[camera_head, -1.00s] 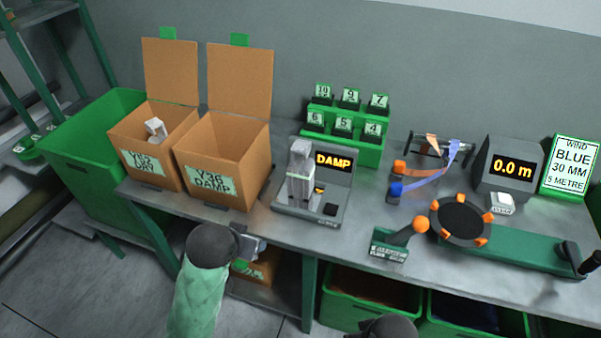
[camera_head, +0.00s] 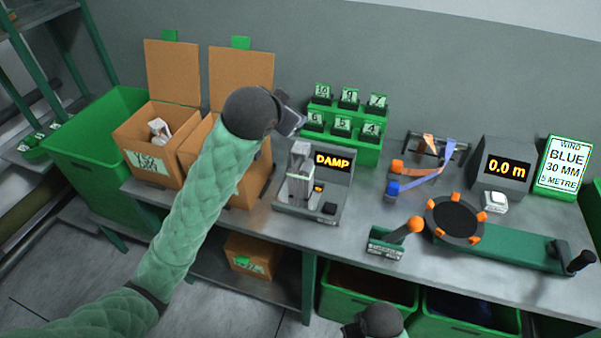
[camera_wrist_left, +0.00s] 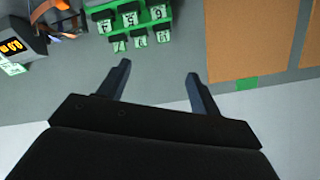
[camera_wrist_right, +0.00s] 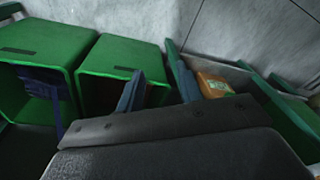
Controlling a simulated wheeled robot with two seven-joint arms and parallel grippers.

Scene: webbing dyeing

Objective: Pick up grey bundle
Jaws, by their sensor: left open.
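The grey bundle (camera_head: 299,172) stands upright on the tester (camera_head: 312,210), whose display reads DAMP. My left gripper (camera_head: 297,118) is raised above and behind the bundle, apart from it. In the left wrist view my left gripper (camera_wrist_left: 158,72) is open and empty, and the bundle is not in that view. My right arm's wrist shows at the bottom edge of the head view. In the right wrist view my right gripper (camera_wrist_right: 155,62) has its fingers apart with nothing between them, below the bench's level.
An open carton (camera_head: 150,165) at the left holds a pale bundle (camera_head: 159,131). My left arm partly hides the second carton (camera_head: 255,180). A green numbered rack (camera_head: 345,150) stands behind the tester. A winder (camera_head: 510,248) is at the right. Green bins (camera_head: 365,320) sit under the bench.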

